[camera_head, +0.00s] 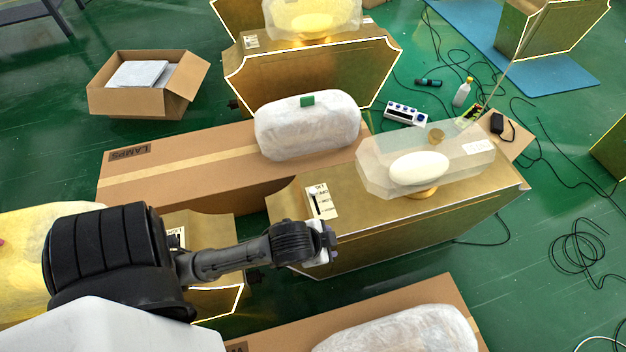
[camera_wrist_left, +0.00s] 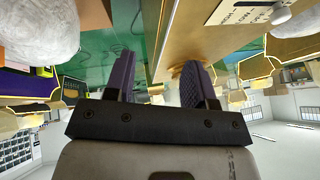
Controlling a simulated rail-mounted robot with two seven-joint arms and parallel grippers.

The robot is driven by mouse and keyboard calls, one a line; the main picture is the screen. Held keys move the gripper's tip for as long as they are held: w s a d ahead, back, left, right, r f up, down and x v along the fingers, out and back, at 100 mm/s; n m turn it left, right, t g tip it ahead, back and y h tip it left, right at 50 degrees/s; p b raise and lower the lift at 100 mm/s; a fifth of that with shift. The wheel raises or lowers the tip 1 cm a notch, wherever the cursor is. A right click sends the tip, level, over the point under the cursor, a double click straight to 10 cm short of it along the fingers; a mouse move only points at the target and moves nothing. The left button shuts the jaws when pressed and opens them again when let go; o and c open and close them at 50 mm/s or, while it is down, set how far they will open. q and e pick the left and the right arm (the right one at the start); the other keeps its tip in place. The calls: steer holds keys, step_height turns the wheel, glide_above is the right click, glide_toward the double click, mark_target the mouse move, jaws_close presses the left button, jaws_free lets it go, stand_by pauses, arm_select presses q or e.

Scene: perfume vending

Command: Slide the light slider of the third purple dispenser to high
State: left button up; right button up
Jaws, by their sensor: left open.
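A gold dispenser (camera_head: 400,220) stands right of centre in the head view, with no purple visible on it there. Its top carries a clear bottle with a white oval (camera_head: 419,168). A white label panel (camera_head: 323,201) with a small pale knob (camera_head: 313,190) sits at its left end. The panel (camera_wrist_left: 240,12) and knob (camera_wrist_left: 281,15) also show at the top right of the left wrist view. My left gripper (camera_head: 328,241) is at the dispenser's near left edge, just below the panel. Its two dark fingers (camera_wrist_left: 158,82) are apart and empty. My right gripper is not seen.
A long brown carton (camera_head: 190,175) with a wrapped bundle (camera_head: 308,125) lies behind. Another gold dispenser (camera_head: 310,80) stands farther back. An open box (camera_head: 150,85) is at the back left. A second carton (camera_head: 290,335) lies in front. Cables cover the green floor at right.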

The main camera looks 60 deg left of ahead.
arm_select(q)
steer(key=w+a+r+m+t+y+p, duration=0.1)
steer(key=w+a+r+m+p, duration=0.1)
steer(key=w+a+r+p, duration=0.3)
steer(key=w+a+r+m+y+p, duration=0.1)
steer(key=w+a+r, duration=0.15)
steer(key=r, duration=0.45)
arm_select(e)
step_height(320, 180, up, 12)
steer(key=p, duration=0.4)
arm_select(q)
steer(key=n+g+h, duration=0.3)
steer(key=n+g, duration=0.5)
steer(key=n, duration=0.5)
glide_above(313, 190)
step_height(313, 190, down, 4)
step_height(313, 190, down, 12)
steer(key=b, duration=0.8)
steer(key=shift+f, duration=0.15)
steer(key=shift+f+b, duration=0.3)
steer(key=shift+f, duration=0.25)
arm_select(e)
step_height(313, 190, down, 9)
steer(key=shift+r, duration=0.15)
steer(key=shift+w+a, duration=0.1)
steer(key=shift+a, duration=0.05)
